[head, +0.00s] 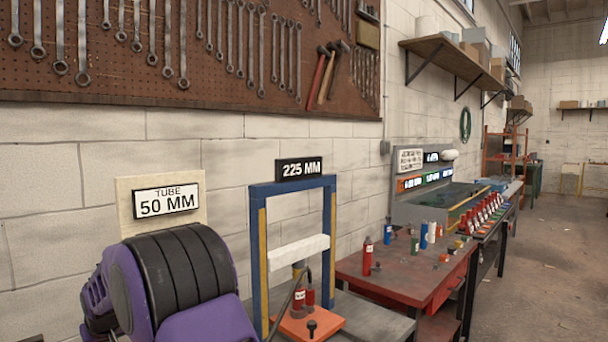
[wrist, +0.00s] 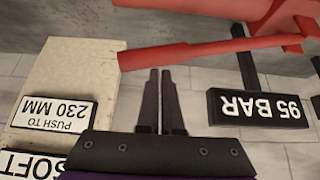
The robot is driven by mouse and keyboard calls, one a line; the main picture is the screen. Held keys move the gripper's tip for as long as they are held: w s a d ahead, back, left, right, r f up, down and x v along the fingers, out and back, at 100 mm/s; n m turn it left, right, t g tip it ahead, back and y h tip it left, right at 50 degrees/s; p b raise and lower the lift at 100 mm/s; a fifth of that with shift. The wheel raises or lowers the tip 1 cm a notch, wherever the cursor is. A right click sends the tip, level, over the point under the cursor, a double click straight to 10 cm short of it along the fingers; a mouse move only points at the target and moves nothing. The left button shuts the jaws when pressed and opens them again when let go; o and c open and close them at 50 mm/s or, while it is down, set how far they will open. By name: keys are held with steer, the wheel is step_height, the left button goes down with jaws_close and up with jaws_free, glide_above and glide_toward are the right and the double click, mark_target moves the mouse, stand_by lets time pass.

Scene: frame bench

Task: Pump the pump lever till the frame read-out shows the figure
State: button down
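The blue frame (head: 262,240) stands mid-picture in the head view. Its read-out (head: 300,169) on top shows 225 MM. A white cross-bar (head: 298,252) spans it above a red cylinder (head: 299,300). The red pump lever (wrist: 185,52) crosses the upper wrist view, its free end at the left. My gripper (wrist: 160,78) has its dark fingers close together, just under the lever in the picture, with nothing seen between them. Whether they touch the lever I cannot tell. An upside-down card (wrist: 53,112) reads PUSH TO 230 MM. A gauge sign (wrist: 258,106) reads 95 BAR.
A TUBE 50 MM sign (head: 166,201) stands behind my purple arm, left of the frame. Another card (wrist: 28,165) shows SOFT. A red bench (head: 400,272) with bottles and small parts stands right of the frame. Tools hang on the pegboard (head: 190,90). Open floor lies at the right.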

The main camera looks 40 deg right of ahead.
step_height(320, 180, down, 7)
steer(key=b, duration=0.3)
steer(key=shift+s+a+f, duration=0.15)
steer(key=shift+f, duration=0.05)
steer(key=shift+r+p, duration=2.4)
steer(key=shift+r, duration=2)
step_height(320, 180, down, 9)
steer(key=b, duration=0.5)
step_height(320, 180, up, 9)
steer(key=p, duration=0.5)
